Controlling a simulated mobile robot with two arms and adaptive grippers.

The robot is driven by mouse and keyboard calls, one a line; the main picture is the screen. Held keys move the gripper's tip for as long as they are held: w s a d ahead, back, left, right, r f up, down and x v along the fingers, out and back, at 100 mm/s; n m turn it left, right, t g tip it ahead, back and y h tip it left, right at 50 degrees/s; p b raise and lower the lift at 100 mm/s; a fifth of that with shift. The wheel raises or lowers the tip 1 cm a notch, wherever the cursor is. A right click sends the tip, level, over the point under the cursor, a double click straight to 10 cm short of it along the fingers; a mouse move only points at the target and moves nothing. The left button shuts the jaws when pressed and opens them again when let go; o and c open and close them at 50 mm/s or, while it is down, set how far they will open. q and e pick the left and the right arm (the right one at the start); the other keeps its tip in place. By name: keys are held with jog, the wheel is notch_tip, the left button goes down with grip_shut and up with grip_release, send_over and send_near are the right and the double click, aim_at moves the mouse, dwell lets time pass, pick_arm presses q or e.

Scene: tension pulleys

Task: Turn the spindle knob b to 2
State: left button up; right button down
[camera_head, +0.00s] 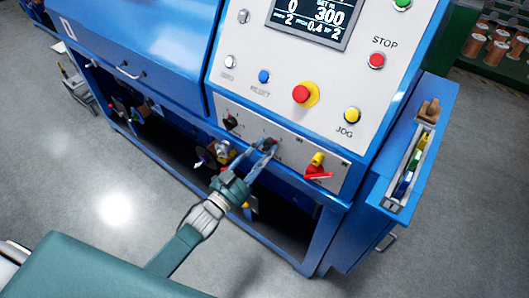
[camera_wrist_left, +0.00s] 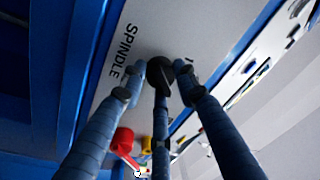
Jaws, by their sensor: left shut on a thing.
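The spindle knob b (camera_wrist_left: 181,68) is a black knob on the grey lower strip of the machine panel, beside the word SPINDLE, in the left wrist view. The knob's pointer setting is not readable. My left gripper (camera_head: 266,146) reaches up to this strip from below, and its blue fingers are shut on the knob and hide most of it in the head view. In the left wrist view the fingers (camera_wrist_left: 163,80) are bunched around and beside the knob. My right gripper is not in view.
Another black knob (camera_head: 231,122) sits left on the strip. Above are a red button on yellow (camera_head: 304,94), a yellow JOG button (camera_head: 352,115) and the display (camera_head: 312,17).

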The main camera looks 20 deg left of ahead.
pick_arm(q)
jog(key=shift+a+f+m, duration=0.1)
jog(key=shift+f+m, duration=0.1)
jog(key=shift+m, duration=0.3)
jog(key=o, duration=1.1)
jog(key=shift+r, duration=0.1)
jog(key=v, duration=1.2)
